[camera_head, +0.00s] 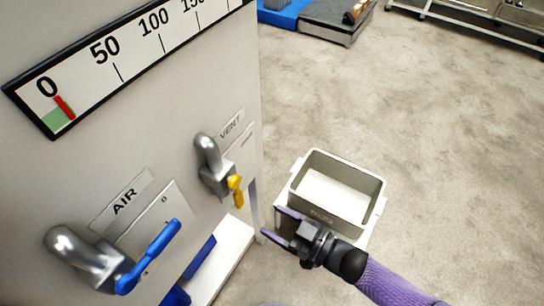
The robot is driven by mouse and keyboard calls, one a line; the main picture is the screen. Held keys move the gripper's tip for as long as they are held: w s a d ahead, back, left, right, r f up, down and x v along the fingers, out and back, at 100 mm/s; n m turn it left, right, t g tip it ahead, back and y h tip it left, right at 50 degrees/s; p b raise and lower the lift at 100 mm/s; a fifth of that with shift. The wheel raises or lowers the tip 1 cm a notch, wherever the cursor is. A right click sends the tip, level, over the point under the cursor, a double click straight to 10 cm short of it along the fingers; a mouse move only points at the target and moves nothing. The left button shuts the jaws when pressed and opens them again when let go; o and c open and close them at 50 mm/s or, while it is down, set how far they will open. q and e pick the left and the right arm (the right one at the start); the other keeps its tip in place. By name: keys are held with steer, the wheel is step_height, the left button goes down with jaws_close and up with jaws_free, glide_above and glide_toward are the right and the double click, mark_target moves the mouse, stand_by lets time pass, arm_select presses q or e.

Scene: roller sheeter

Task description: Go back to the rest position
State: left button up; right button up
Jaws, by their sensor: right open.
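My right gripper (275,224) is open and empty, with its arm coming in from the lower right. It is in front of the near left corner of a pale bin, to the right of the machine panel and below the VENT valve. The VENT valve (236,189) has a yellow handle pointing down. The AIR valve (149,258) has a blue handle slanting up to the right. The gauge (112,66) has its red pointer near 0. My left gripper is not in view.
The empty-looking pale bin (375,207) stands on the carpet behind my right gripper. The grey machine panel (150,120) fills the left side. A blue-and-grey platform (322,22) and a metal rack (460,20) are at the back. The carpet at right is clear.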

steer(key=s+d+f+m+g+h, duration=0.1)
steer(key=s+d+f+m+h, duration=0.2)
steer(key=d+f+h, duration=0.45)
steer(key=s+d+f+m+g+h, duration=0.1)
steer(key=s+d+f+m+h, duration=0.25)
steer(key=f, duration=0.65)
steer(key=s+d+f+g+h, duration=0.1)
steer(key=s+f+g, duration=0.3)
steer(key=s, duration=0.6)
steer(key=s+d+f+m+g+h, duration=0.1)
steer(key=s+f+g, duration=0.3)
steer(key=s, duration=0.7)
steer(key=shift+d+h, duration=0.65)
steer(key=shift+h, duration=0.25)
steer(key=shift+m, duration=0.25)
